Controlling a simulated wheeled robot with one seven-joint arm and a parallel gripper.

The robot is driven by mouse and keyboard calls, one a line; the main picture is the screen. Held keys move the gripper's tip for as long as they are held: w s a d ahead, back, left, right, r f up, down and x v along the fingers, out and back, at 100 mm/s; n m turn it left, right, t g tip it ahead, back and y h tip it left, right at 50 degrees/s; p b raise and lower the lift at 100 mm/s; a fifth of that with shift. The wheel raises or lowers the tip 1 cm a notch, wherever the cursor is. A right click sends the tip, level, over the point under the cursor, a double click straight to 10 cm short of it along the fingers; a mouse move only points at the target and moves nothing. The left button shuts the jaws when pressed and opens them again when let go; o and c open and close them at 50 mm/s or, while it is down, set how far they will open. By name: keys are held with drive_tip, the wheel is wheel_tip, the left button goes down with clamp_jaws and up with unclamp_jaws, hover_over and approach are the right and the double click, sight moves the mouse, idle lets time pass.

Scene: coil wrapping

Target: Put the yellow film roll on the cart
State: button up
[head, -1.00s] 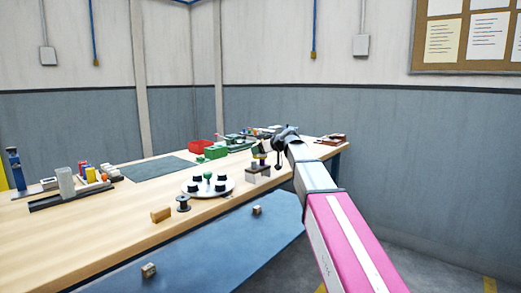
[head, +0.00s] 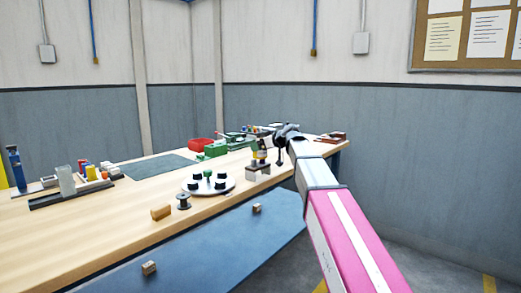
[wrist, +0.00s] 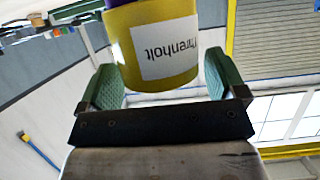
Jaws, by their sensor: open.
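A small upright object with a yellow part, which looks like the yellow film roll (head: 262,153), stands on a grey block on the workbench in the head view. In the wrist view a yellow cylinder (wrist: 155,45) with a white label and a purple band fills the space ahead of the jaws. My gripper (head: 280,145) is just right of the roll in the head view. In the wrist view its green fingers (wrist: 168,85) are open on either side of the cylinder, with gaps showing. I cannot make out a cart.
The workbench (head: 110,225) carries a round tray (head: 225,187) with dark posts, a black spool (head: 184,202) and a wooden block (head: 161,212). A blue surface (head: 225,245) with small blocks lies in front.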

drive_tip(key=v, duration=1.1)
